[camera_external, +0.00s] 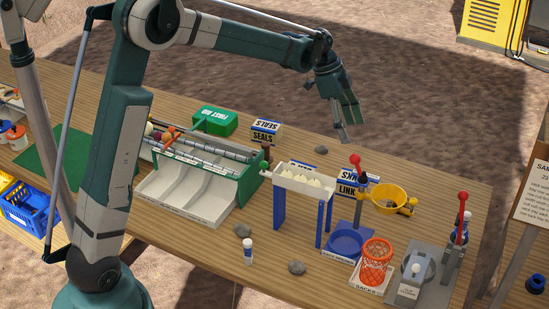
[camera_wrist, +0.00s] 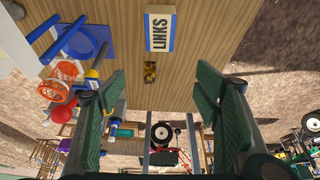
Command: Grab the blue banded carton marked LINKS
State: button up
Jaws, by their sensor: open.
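My gripper (camera_external: 341,133) hangs in the air above the table's far side, clear of the carton. In the wrist view my gripper (camera_wrist: 158,78) has its two green fingers wide apart with nothing between them.
The white tray (camera_external: 305,185) holds pale onions on blue legs. A yellow bowl (camera_external: 389,199), blue dish (camera_external: 345,245) and orange basket (camera_external: 376,264) stand nearby. A similar SEALS carton (camera_external: 265,132) sits further left. A grey stone (camera_external: 321,149) lies near the far edge.

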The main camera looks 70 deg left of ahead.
send_near(349, 176)
jog(key=x, duration=0.5)
jog(key=shift+s+a+f, duration=0.1)
jog(key=shift+a, duration=0.2)
jog(key=shift+x, duration=1.25)
jog(key=shift+d+b+x, duration=0.2)
jog(key=shift+b+x, duration=0.5)
jog(key=shift+x, duration=1.95)
jog(key=c, duration=1.1)
